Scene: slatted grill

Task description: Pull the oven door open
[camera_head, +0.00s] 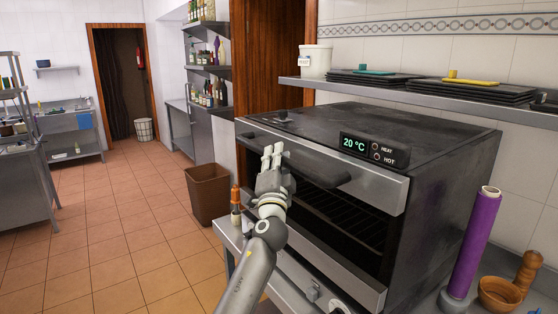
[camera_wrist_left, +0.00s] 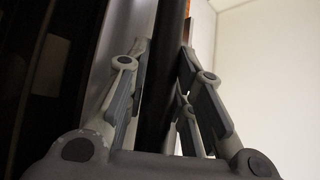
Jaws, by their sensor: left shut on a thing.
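The oven (camera_head: 440,190) is a dark box on the right in the head view, with a lit display reading 20 °C on top. Its door (camera_head: 368,188) has silver bands and a dark window with a rack showing behind it. The door looks closed. A dark bar handle (camera_head: 318,168) runs along the door's upper part. My left gripper (camera_head: 272,157) is at the left part of this handle and shut on it. In the left wrist view the dark handle (camera_wrist_left: 166,75) passes between the two fingers. My right gripper is not in view.
A brown bin (camera_head: 207,194) stands on the tiled floor left of the oven. A purple roll (camera_head: 474,240) and a wooden bowl (camera_head: 500,294) are at the right. A shelf (camera_head: 420,99) hangs above the oven. The floor at left is free.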

